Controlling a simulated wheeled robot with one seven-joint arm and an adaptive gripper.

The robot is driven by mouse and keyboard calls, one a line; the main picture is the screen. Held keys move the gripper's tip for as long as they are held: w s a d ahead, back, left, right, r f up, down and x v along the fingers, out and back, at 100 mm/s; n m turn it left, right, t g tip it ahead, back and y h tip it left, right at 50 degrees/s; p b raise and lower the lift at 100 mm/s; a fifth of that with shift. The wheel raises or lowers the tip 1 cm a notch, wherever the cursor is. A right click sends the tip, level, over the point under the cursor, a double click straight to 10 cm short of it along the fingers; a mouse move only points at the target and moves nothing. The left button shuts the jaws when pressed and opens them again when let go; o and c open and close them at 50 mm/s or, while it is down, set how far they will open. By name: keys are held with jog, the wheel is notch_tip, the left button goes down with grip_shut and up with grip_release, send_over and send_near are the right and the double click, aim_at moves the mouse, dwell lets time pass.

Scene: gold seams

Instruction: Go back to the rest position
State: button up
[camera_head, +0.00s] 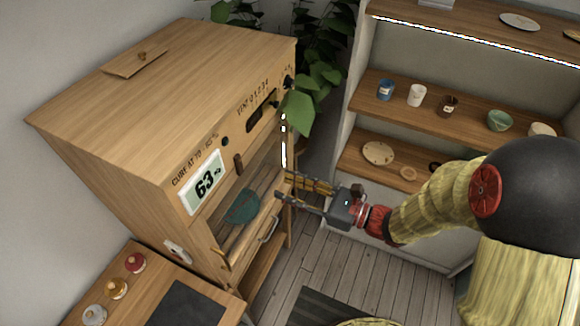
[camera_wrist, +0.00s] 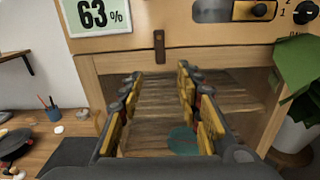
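My gripper (camera_head: 284,186) is open and empty. It is in front of the wooden curing cabinet (camera_head: 165,85), whose display (camera_head: 203,187) reads 63 %. In the wrist view the two fingers of my gripper (camera_wrist: 158,78) stand well apart, pointing at the cabinet front (camera_wrist: 205,54). A teal bowl (camera_head: 241,207) sits inside the cabinet's lower chamber, apart from the fingers. It also shows in the wrist view (camera_wrist: 182,139), low between the fingers and partly hidden. I cannot tell whether clear glass covers the chamber.
A shelf unit (camera_head: 390,97) with cups and bowls stands behind my arm on the right. Plant leaves (camera_head: 318,85) hang by the cabinet's right corner. A side table (camera_head: 140,295) with several small jars is at front left. Bare floor (camera_head: 350,268) lies below my gripper.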

jog(key=s+d+f+n+g+h+b, duration=0.2)
jog(key=s+d+f+n+g+h, duration=0.15)
jog(key=s+f+n+g, duration=0.3)
jog(key=s+d+f+n+g+h+b, duration=0.25)
jog(key=s+f+n+h, duration=0.2)
jog(key=s+n, duration=0.4)
jog(key=d+r+n+t+h+b, duration=0.2)
jog(key=d+n+t+h+b, duration=0.5)
jog(key=d+b, duration=0.6)
jog(key=shift+w+d+r+n+t+h, duration=0.3)
jog(key=shift+w+d+r+t+h, duration=0.1)
jog(key=shift+d+h, duration=0.45)
